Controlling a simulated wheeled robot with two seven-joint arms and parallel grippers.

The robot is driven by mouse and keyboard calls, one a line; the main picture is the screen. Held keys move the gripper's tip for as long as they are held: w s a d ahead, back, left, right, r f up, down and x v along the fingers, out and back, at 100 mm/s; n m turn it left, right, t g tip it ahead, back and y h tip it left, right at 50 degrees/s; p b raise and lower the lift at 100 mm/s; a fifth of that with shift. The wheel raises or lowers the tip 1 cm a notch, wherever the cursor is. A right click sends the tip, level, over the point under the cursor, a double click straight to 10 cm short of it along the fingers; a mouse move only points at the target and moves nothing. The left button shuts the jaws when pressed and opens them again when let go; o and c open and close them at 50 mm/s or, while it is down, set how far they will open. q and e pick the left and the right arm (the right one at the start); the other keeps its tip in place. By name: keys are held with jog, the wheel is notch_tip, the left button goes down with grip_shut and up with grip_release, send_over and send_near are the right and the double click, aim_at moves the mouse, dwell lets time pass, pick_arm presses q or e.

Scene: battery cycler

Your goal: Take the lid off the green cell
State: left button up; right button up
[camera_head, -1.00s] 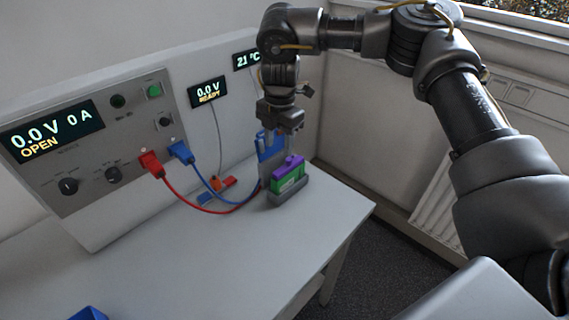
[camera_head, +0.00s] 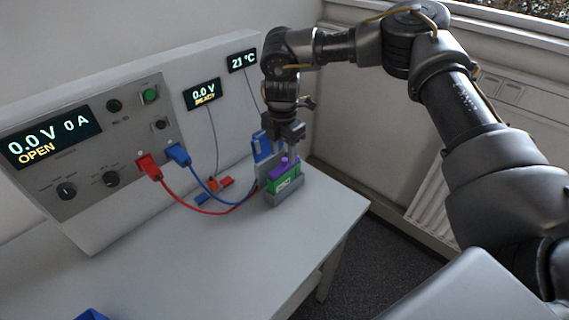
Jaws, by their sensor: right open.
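The green cell (camera_head: 288,187) stands upright in a grey holder (camera_head: 284,200) near the right end of the table. A purple lid (camera_head: 279,170) with a small raised knob sits on top of the cell. My right gripper (camera_head: 289,150) points down just above the lid, with its fingers open close around the knob's height. Whether a finger touches the knob is too small to tell. My left gripper is not in view.
The cycler panel (camera_head: 130,125) stands along the back left with red (camera_head: 149,167) and blue (camera_head: 178,155) plugs and cables. A blue part (camera_head: 262,146) stands behind the cell. A red-and-blue item (camera_head: 214,191) lies left of it.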

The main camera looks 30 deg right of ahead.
aim_at(283, 160)
jog(key=f, duration=0.2)
jog(key=f+p, duration=0.1)
jog(key=shift+w+d+f+p, duration=0.15)
jog(key=shift+d+f+p, duration=0.05)
jog(key=shift+f+p, duration=0.15)
jog(key=shift+f, duration=0.4)
grip_shut()
